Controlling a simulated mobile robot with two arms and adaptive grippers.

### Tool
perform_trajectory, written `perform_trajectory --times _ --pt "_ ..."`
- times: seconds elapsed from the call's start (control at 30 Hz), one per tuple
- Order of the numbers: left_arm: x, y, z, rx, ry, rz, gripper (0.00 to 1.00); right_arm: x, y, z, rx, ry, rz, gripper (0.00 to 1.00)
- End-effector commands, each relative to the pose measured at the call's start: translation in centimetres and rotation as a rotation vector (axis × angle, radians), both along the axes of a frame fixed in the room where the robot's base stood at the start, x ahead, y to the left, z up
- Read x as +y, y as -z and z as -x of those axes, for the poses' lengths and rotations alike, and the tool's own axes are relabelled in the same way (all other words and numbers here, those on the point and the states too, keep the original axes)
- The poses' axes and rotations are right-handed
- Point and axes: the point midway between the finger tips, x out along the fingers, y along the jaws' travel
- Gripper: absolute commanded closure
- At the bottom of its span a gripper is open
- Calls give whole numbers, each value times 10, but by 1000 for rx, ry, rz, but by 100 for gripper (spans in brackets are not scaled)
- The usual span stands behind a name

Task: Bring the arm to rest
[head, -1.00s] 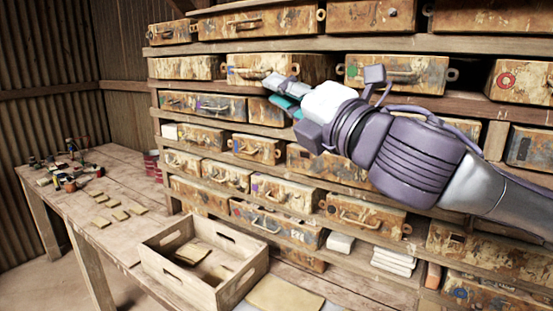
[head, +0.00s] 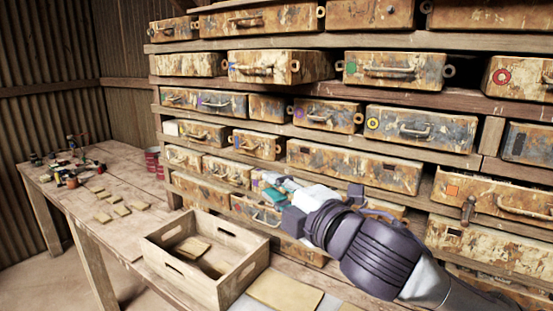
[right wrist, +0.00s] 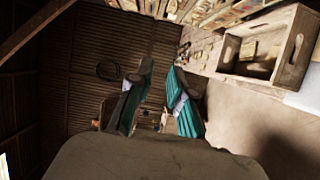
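My right gripper (head: 268,187) has grey fingers with teal pads and is in front of the lower shelf rows in the head view, above and right of the wooden crate. In the right wrist view its two fingers (right wrist: 160,72) stand apart with nothing held between them. It touches nothing that I can see. My right arm comes in from the lower right of the head view. My left gripper is not in view.
A wooden crate (head: 158,262) with tan tiles (head: 193,246) inside stands on the workbench (head: 135,178). Several loose tiles (head: 104,217) and small jars lie further left. Shelves of rusty drawer cases (head: 395,70) fill the back, close to my right arm.

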Motion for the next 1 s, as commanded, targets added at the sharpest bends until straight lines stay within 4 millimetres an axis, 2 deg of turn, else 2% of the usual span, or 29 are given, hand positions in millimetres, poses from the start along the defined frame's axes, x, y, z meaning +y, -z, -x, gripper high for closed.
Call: perform_trajectory --times 0.03,0.27,0.47,0.57,0.7,0.8,1.0 --pt "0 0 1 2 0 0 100 -1 28 2 90 10 -59 80" --pt "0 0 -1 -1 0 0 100 -29 132 16 454 146 -315 80" --pt "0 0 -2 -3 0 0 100 -69 230 49 771 350 -522 80" --pt "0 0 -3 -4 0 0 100 -92 280 75 925 485 -615 80" --pt "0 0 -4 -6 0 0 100 -127 345 125 1118 699 -722 80" --pt "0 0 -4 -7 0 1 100 -148 378 160 1216 837 -770 80" --pt "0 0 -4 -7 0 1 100 -179 420 221 1346 1058 -823 80"
